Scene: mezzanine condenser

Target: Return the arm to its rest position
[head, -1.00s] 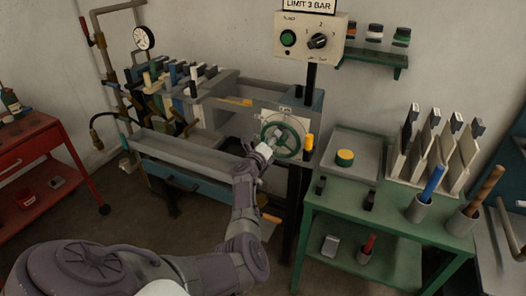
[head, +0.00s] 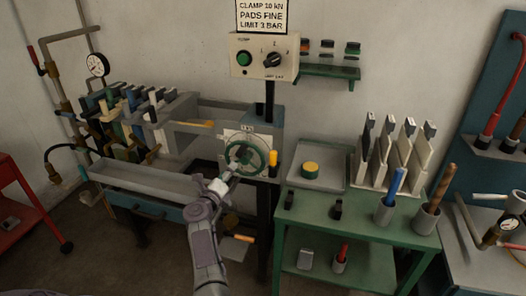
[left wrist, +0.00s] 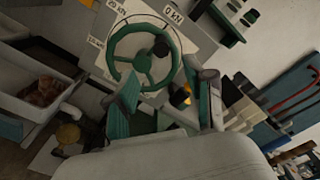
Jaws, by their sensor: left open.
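My left gripper (head: 222,183) is in front of the green handwheel (head: 246,157) of the clamp press in the head view. In the left wrist view its two fingers (left wrist: 165,105) stand apart with the handwheel (left wrist: 143,52) beyond them. The gripper is open, and I see nothing held between the fingers. Whether a finger touches the wheel rim is hard to tell. My left arm reaches up from the bottom of the head view. My right gripper is not in view.
A green bench (head: 305,199) with a grey tray (head: 320,181), a blue-handled tool (head: 397,183) and a wooden-handled tool stands right of the press. A control box (head: 264,57) is above. A red cart (head: 22,222) is at left. Floor shows below the press.

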